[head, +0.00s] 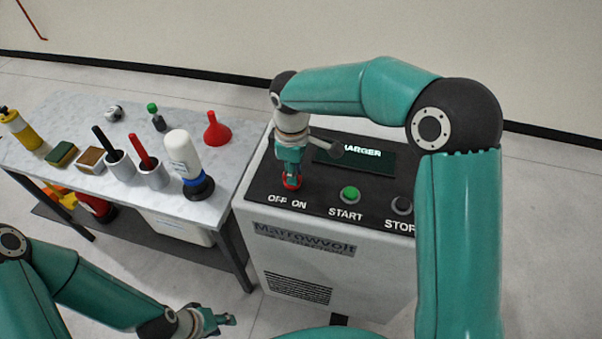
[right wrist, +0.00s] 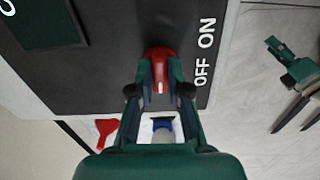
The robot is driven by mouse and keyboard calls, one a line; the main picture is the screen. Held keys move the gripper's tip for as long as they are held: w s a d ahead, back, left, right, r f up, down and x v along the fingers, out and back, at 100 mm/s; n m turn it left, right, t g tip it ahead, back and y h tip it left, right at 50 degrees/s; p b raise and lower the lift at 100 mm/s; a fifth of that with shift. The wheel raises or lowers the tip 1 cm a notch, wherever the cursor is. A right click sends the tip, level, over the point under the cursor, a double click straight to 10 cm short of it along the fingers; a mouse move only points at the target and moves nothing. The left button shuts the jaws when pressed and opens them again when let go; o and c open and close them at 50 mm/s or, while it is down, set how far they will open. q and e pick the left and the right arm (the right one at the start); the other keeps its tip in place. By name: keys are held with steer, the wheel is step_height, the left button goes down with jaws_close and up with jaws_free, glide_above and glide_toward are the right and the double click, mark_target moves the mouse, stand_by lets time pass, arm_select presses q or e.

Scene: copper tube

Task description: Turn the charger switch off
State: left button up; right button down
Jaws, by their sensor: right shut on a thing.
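The charger switch is a red knob (right wrist: 158,65) on the black top panel of the charger (head: 262,235). My right gripper (head: 291,181) is shut on the knob from above, with a finger on each side in the right wrist view. A white mark shows at the knob's lower end there, toward the OFF label (right wrist: 202,72) side and away from the ON label (right wrist: 206,35). My left gripper (head: 222,321) hangs low in front of the charger, away from it. Its fingers look apart and empty.
A marble table (head: 80,118) on the left holds a red funnel (head: 217,130), a white bottle (head: 182,152) and cups. The floor in front is clear.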

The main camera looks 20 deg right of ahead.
steer(key=shift+s+a+f+n, duration=0.15)
steer(key=shift+a+n, duration=0.2)
steer(key=shift+n, duration=0.05)
steer(key=c, duration=1.2)
jaws_free()
steer(key=shift+c, duration=0.2)
steer(key=shift+o, duration=0.6)
steer(key=shift+a, duration=0.15)
steer(key=shift+d, duration=0.25)
steer(key=shift+s+r, duration=0.1)
steer(key=shift+r, duration=0.55)
arm_select(q)
steer(key=shift+w+a+f, duration=0.1)
steer(key=shift+w+f, duration=0.15)
steer(key=shift+w, duration=0.55)
arm_select(e)
step_height(320, 180, up, 11)
steer(key=shift+a, duration=0.15)
steer(key=shift+f, duration=0.15)
